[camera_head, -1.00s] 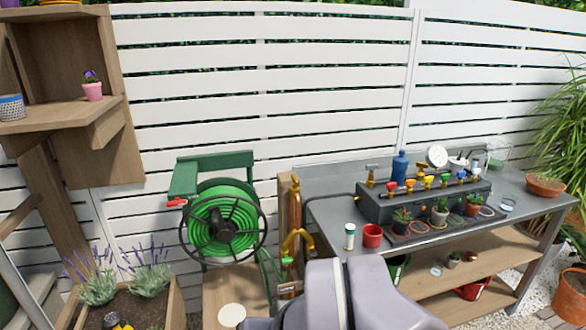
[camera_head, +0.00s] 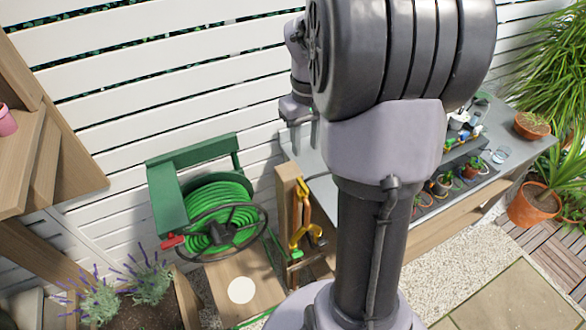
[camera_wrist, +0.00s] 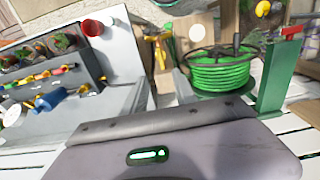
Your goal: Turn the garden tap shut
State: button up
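A yellow-orange fitting (camera_head: 299,222), probably the garden tap, shows at the wooden post (camera_head: 287,190) between the hose reel and the bench. A small dark part sits at its right. Its handle position is too small to tell. It shows inverted in the wrist view (camera_wrist: 160,52). My gripper (camera_head: 305,142) points down above and behind the post top. Its two fingers look apart, with nothing seen between them. My arm hides part of the bench.
A green hose reel (camera_head: 218,215) with a red grip (camera_head: 172,241) stands left of the post. The grey bench (camera_head: 505,135) with several small pots is at the right. A lavender planter (camera_head: 140,305) is at lower left. Paving and gravel lie open at lower right.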

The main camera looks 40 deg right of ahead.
aim_at(303, 183)
jog(key=f+b, duration=0.2)
jog(key=f, duration=0.5)
jog(key=f+b, duration=0.2)
jog(key=f, duration=0.5)
jog(key=shift+w+f, duration=0.2)
jog(key=shift+f, duration=0.1)
grip_shut()
